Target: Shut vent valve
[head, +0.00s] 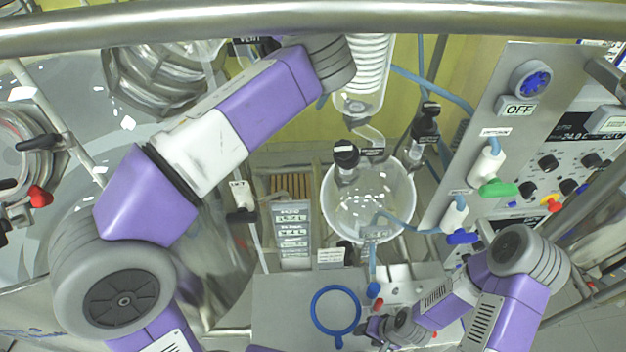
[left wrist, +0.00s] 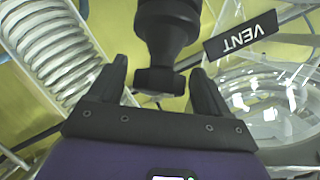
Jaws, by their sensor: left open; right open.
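The vent valve's black knob (left wrist: 168,32) hangs down from the top of the left wrist view, with the black VENT label (left wrist: 241,37) to its right. My left gripper (left wrist: 160,76) is open. Its two fingers stand on either side of the knob's lower end, with a visible gap at each side, so it is not clamped. In the head view my left arm reaches up to the top middle, and its gripper is hidden there. My right gripper (head: 374,328) is open and low, near the bench.
A steel rail (head: 420,17) crosses the top. A control panel (head: 535,125) is at right. A blue ring (head: 313,312) lies near my right gripper.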

